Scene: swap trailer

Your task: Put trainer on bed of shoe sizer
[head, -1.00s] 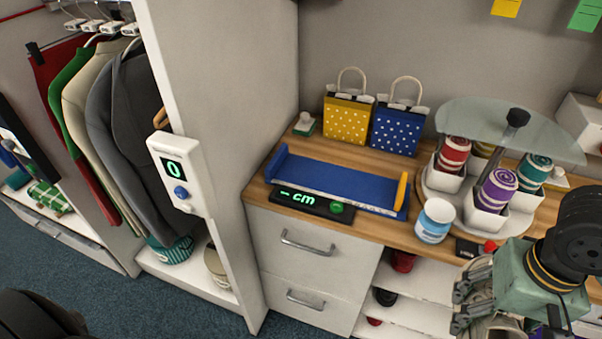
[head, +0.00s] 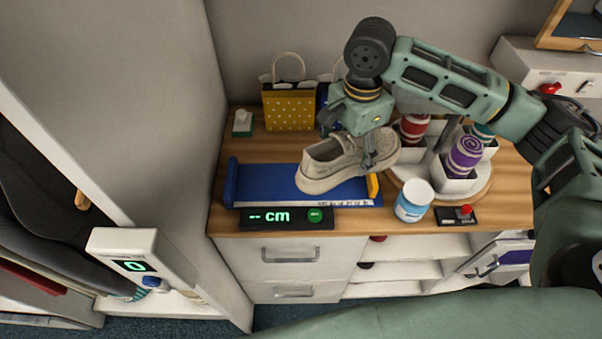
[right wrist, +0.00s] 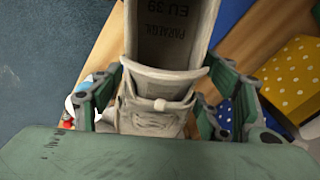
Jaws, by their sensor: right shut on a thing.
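The beige trainer (head: 325,170) is held by my right gripper (head: 368,152) over the right part of the blue bed of the shoe sizer (head: 265,183). The sizer's display (head: 270,217) reads "-- cm" beside a green button (head: 315,215). The sizer's orange end piece (head: 374,187) is at the right. My left gripper is not in view.
A yellow dotted bag (head: 289,107) and a partly hidden blue one stand behind. A white and blue jar (head: 413,203), a small black box with a red button (head: 457,215) and a rotating stand with rolled items (head: 463,158) are to the right. A partition (head: 175,130) bounds the left.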

